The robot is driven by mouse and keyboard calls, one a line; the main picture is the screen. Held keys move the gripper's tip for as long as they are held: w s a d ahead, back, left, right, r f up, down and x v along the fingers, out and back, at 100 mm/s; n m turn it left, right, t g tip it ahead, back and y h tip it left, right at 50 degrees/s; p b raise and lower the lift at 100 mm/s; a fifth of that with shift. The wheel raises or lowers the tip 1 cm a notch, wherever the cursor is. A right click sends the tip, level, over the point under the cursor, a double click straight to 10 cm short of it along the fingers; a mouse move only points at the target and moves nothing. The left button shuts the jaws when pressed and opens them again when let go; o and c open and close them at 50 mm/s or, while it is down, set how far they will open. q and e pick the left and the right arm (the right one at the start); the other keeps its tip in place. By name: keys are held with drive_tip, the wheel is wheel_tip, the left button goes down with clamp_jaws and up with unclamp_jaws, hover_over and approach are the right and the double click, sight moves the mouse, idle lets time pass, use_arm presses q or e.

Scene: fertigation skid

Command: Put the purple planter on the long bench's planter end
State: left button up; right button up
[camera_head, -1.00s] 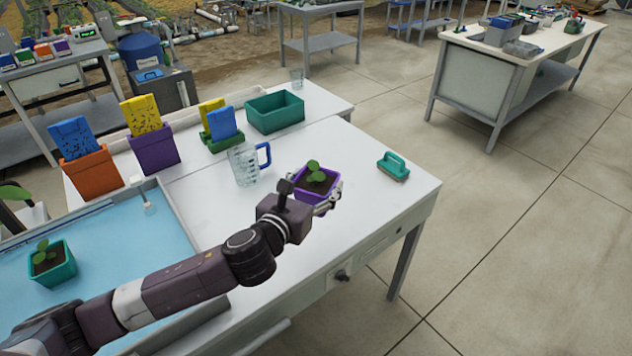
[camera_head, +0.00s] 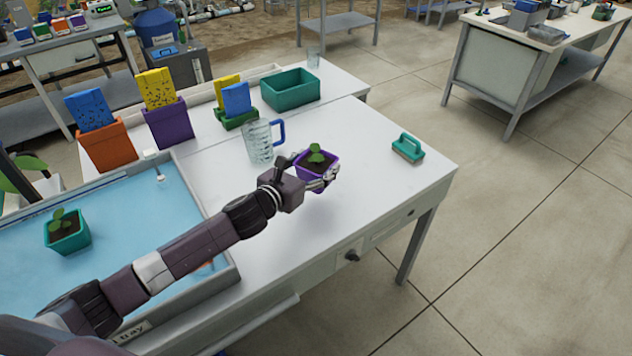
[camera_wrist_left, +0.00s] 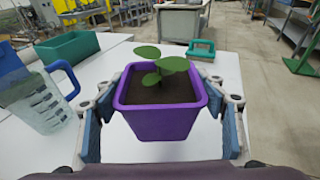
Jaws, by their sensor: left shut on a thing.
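The purple planter (camera_head: 316,178), with dark soil and a small green seedling, is held by my left gripper (camera_head: 318,180) over the right part of the white bench (camera_head: 390,205). The left wrist view shows the purple planter (camera_wrist_left: 160,120) upright between the two fingers (camera_wrist_left: 160,125), which press on its sides. I cannot tell whether its base touches the bench top. My gripper hides part of the planter in the head view. My right gripper is not in view.
A clear measuring jug (camera_head: 259,143) with a blue handle stands just behind the planter. A teal brush (camera_head: 408,148) lies to the right. A green bin (camera_head: 290,90) and seed packet boxes stand along the back. A teal planter (camera_head: 68,236) sits in the blue tray (camera_head: 150,215).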

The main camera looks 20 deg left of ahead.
use_arm(q)
drive_tip(key=shift+f, duration=2.95)
drive_tip(key=shift+f+b, duration=0.1)
drive_tip(key=shift+b, duration=0.25)
drive_tip(key=o, duration=1.3)
drive_tip(key=shift+s, duration=0.15)
drive_tip(key=v, duration=1)
drive_tip(key=shift+a+b, duration=0.1)
drive_tip(key=shift+b, duration=0.2)
drive_tip(key=shift+v, duration=0.9)
